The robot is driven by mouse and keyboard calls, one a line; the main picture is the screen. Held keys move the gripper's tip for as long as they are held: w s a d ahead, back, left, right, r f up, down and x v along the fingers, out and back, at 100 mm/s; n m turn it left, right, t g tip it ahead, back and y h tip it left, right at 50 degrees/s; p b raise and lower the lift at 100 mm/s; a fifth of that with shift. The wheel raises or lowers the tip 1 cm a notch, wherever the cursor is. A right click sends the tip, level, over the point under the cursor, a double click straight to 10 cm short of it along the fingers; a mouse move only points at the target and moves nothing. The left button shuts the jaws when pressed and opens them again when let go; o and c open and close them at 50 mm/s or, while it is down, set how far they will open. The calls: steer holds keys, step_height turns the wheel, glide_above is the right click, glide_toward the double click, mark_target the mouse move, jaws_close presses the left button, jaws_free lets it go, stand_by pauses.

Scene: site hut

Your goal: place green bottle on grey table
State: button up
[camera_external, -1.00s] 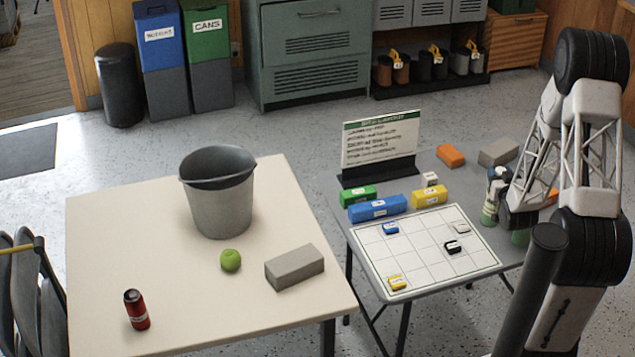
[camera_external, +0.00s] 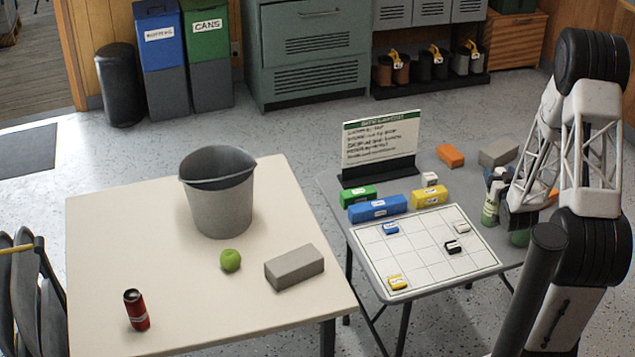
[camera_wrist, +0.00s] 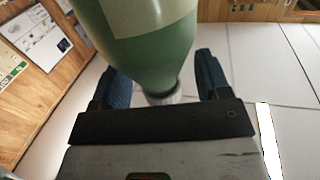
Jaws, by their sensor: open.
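The green bottle (camera_external: 490,208) with a pale label is at the right side of the grey table (camera_external: 335,203), beside my gripper (camera_external: 497,177). In the wrist view the green bottle (camera_wrist: 150,50) fills the top middle, and its narrow pale end lies between the two dark blue fingers of my gripper (camera_wrist: 165,90). The fingers are open, with a visible gap on each side of the narrow end. My arm hides part of the table's right side. I cannot tell whether the bottle's base touches the table.
A game board (camera_external: 424,250), a blue block (camera_external: 377,209), a yellow block (camera_external: 430,196) and a sign (camera_external: 380,140) crowd the grey table. A cream table (camera_external: 150,230) with a bucket (camera_external: 219,200) stands left.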

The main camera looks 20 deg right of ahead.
steer(key=v, duration=1.2)
steer(key=shift+w, duration=0.15)
stand_by(0.7)
steer(key=a+r+n+g+y, duration=0.1)
steer(key=a+r+g+y, duration=0.1)
steer(key=a+r+g, duration=0.65)
steer(key=s+a+r+g+y, duration=0.1)
steer(key=s+a+r+g, duration=0.2)
steer(key=s+a+r, duration=0.3)
steer(key=s+a+r+n+g+y, duration=0.1)
steer(key=s+a+r+g, duration=0.2)
steer(key=s+a+r, duration=0.3)
steer(key=s+r, duration=0.1)
steer(key=s, duration=0.3)
steer(key=shift+s+n, duration=0.25)
steer(key=shift+n, duration=0.05)
